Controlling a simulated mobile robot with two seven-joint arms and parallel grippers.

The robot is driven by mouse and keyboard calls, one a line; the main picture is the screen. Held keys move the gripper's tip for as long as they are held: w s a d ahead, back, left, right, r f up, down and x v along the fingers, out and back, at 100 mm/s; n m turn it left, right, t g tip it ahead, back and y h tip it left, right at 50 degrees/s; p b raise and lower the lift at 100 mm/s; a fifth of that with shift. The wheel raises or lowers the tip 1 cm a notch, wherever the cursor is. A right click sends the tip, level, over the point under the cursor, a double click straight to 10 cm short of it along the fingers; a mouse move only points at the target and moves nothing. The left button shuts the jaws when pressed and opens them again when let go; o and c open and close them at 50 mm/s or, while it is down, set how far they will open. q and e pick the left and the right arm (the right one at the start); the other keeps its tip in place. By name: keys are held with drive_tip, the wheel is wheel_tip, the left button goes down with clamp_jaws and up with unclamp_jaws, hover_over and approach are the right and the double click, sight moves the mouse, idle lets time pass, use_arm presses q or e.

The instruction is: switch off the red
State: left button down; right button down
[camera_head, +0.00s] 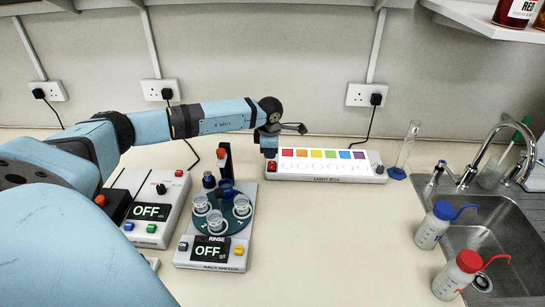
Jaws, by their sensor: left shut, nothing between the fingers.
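The light box (345,180) is a long white panel by the back wall. Its bright face has a row of coloured squares, with the red square (287,153) at the left end and a pale circle below each. A red rocker switch (272,166) sits at the box's left end and a dark knob (380,169) at its right end. My left gripper (303,129) is shut and empty. In the picture it is just above the box's left end, pointing right, apart from the red square. My right gripper is out of view.
A salt meter (182,256) with cups on a turntable stands left of centre. Another device reading OFF (152,211) is beside it. A glass cylinder (406,145) stands right of the light box. Wash bottles (433,228) (456,276) stand by the sink. The bench's middle front is clear.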

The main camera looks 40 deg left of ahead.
sight(271, 163)
use_arm(q)
wheel_tip(271, 163, up, 10)
drive_tip(key=s+d+b, duration=0.1)
drive_tip(key=shift+f, duration=0.15)
drive_tip(key=shift+b, duration=0.3)
drive_tip(key=f, duration=0.4)
drive_tip(key=w+a+f+b, duration=0.1)
drive_tip(key=f, duration=0.3)
drive_tip(key=w+f+b, duration=0.1)
drive_tip(key=f, duration=0.3)
drive_tip(key=shift+w+a+f, duration=0.2)
drive_tip(key=shift+a+f, duration=0.1)
drive_tip(key=shift+a, duration=0.1)
drive_tip(key=shift+f, duration=0.55)
